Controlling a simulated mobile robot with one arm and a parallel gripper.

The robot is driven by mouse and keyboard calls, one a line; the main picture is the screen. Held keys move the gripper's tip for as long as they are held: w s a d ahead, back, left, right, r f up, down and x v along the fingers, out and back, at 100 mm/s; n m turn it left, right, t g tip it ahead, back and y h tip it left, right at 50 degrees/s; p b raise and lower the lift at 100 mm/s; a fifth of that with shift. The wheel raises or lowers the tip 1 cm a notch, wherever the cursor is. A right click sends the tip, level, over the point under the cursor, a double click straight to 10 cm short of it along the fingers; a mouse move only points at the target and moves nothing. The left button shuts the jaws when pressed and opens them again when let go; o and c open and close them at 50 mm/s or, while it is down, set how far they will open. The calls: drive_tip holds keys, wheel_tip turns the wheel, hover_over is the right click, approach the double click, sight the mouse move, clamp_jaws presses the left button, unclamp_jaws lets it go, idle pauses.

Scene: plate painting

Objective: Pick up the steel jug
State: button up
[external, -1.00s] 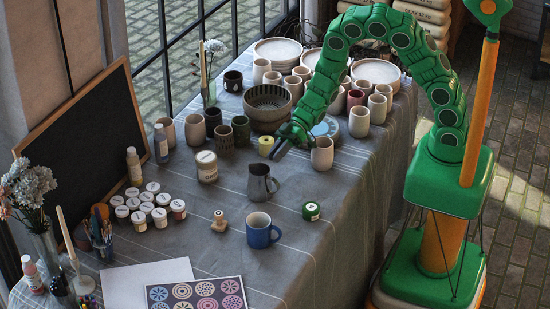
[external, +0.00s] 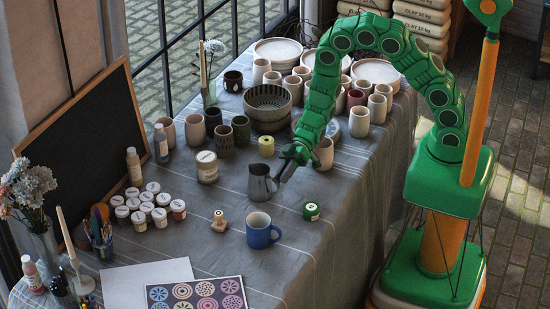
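The steel jug (external: 259,184) stands upright on the cloth-covered table (external: 205,258), near the middle of the external view. My gripper (external: 281,173) is low beside the jug's right side, where its handle is. Its dark fingers point down and left and overlap the handle area in the picture. I cannot tell whether they touch the handle, are around it, or are open or shut. The jug's left side and rim are in plain sight.
A blue mug (external: 262,231) stands in front of the jug, with a green round tin (external: 311,211) to the right. A pale lidded jar (external: 206,166) is at the left. Pale cups (external: 358,122) and a patterned bowl (external: 267,102) stand behind.

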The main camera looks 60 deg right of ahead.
sight(276, 184)
drive_tip(key=shift+x, duration=2.3)
clamp_jaws()
